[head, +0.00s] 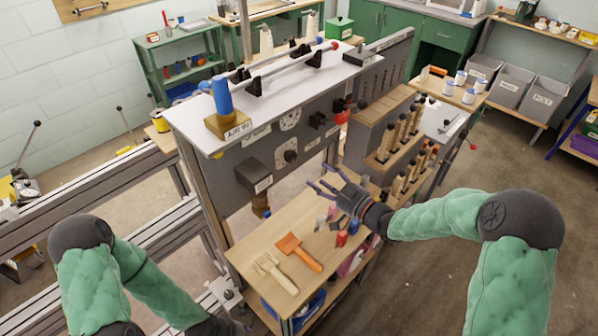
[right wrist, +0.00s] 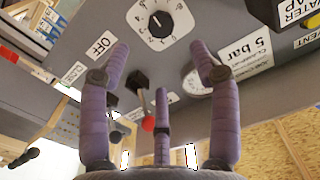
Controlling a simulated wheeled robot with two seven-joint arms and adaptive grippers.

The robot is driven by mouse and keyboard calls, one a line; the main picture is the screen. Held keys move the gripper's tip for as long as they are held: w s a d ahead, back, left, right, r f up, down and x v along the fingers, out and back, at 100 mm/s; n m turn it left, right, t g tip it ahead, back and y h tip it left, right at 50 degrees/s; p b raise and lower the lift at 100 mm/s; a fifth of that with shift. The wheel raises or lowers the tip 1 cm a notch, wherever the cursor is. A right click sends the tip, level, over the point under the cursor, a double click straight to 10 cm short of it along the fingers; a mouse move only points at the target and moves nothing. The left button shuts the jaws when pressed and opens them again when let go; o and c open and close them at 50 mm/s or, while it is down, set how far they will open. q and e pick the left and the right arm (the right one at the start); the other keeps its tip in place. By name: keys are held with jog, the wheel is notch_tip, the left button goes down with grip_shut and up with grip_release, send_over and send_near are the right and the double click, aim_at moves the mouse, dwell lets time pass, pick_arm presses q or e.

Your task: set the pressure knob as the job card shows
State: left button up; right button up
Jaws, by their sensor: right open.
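The pressure knob appears to be the black knob on a white round scale (right wrist: 158,20) at the top of the right wrist view. It looks like the lower dial knob (head: 290,156) on the grey panel in the head view. A white card marked "5 bar" (right wrist: 248,52) is on the panel; its small print is unreadable. My right gripper (head: 319,181) is open and empty in front of the panel, apart from the knob. In the wrist view its spread fingers (right wrist: 160,58) point up toward the panel. My left arm is low at left; its gripper is out of sight.
A round gauge (right wrist: 196,82), an "OFF" label (right wrist: 101,44) and a red-balled lever (right wrist: 148,122) are near the fingers. A wooden shelf (head: 250,262) below holds an orange scraper (head: 298,252) and a wooden comb (head: 274,272). Wooden-handled tools (head: 398,135) stand to the right.

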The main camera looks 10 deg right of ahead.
aim_at(293, 158)
pick_arm(q)
notch_tip(293, 158, down, 4)
jog(key=b, duration=0.3)
jog(key=shift+f, duration=0.15)
pick_arm(e)
jog(key=w+a, duration=0.2)
jog(key=w, duration=0.1)
jog(key=w+a+n, duration=0.1)
jog(key=w+a, duration=0.1)
jog(key=w, duration=0.1)
jog(key=w+a+n, duration=0.1)
jog(key=w+a, duration=0.1)
jog(key=w, duration=0.1)
jog(key=shift+r, duration=0.15)
jog(key=c, duration=1.1)
pick_arm(q)
jog(key=shift+f+b, duration=0.1)
jog(key=shift+b, duration=0.25)
pick_arm(e)
jog(key=shift+n, duration=0.3)
jog(key=shift+c, duration=0.3)
